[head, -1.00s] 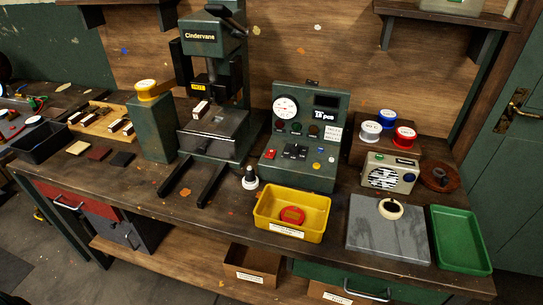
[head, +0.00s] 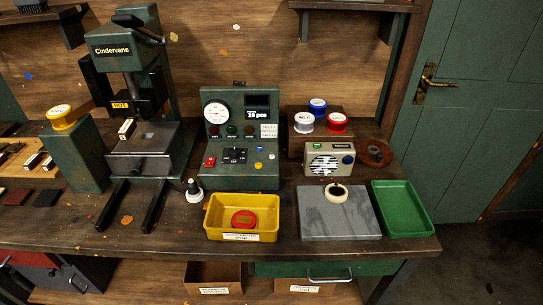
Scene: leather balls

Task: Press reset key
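A green control box (head: 241,140) stands on the bench, right of the press. Its face has a round white gauge (head: 216,112), a dark display (head: 258,106) reading what looks like 16 pcs, and a row of dark lamps (head: 232,131). Key labels are too small to read, so I cannot tell which is the reset key. Neither of my grippers is in view.
A hot-stamping press (head: 134,100) stands left of the box. Right are a radio (head: 329,160), grey slab (head: 335,220) and green tray (head: 403,210).

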